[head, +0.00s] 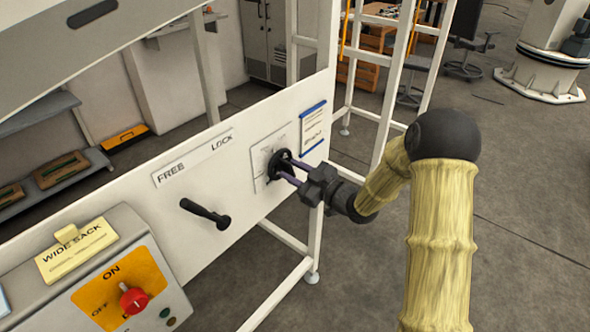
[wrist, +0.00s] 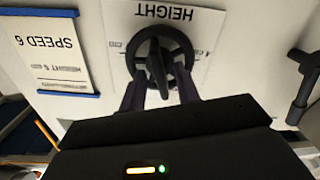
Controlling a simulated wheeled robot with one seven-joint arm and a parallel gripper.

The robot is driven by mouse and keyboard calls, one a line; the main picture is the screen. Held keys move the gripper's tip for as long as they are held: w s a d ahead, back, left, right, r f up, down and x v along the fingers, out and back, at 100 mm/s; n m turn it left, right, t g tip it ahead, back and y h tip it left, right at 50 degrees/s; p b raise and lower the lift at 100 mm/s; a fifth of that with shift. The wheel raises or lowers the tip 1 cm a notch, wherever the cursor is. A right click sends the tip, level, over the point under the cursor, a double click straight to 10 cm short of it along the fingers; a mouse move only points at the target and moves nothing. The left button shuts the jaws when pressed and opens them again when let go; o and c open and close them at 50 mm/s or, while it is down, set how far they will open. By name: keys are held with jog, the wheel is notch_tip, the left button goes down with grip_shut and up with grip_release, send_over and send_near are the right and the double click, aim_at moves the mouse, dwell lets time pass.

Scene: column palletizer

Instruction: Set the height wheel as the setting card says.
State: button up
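The height wheel (wrist: 160,58) is a dark ring with a thick centre bar, on a white plate (wrist: 205,35) marked HEIGHT, upside down in the wrist view. In the head view the wheel (head: 280,163) is on the white panel, partly hidden by my fingers. My gripper (wrist: 160,88) has its two purple fingers apart at the wheel, one on each side of the bar, with gaps beside it. Whether the tips touch the rim is unclear. The blue-edged card (wrist: 55,50) reads SPEED 6 upside down; a smaller HEIGHT line is too blurred to read surely. It also hangs right of the wheel (head: 313,128).
A black lever (head: 206,214) sits under the FREE/LOCK label (head: 193,158). A control box (head: 85,275) carries a WIDE SACK card (head: 76,249) and a red ON/OFF knob (head: 133,299). White frame posts (head: 393,85) stand behind. Floor at right is open.

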grip_shut()
jog(key=shift+f+n+b, duration=0.2)
jog(key=shift+n+b, duration=0.1)
jog(key=shift+b, duration=1.1)
jog(key=shift+n+b, duration=0.7)
jog(key=shift+b, duration=0.2)
jog(key=shift+r, duration=0.1)
grip_release()
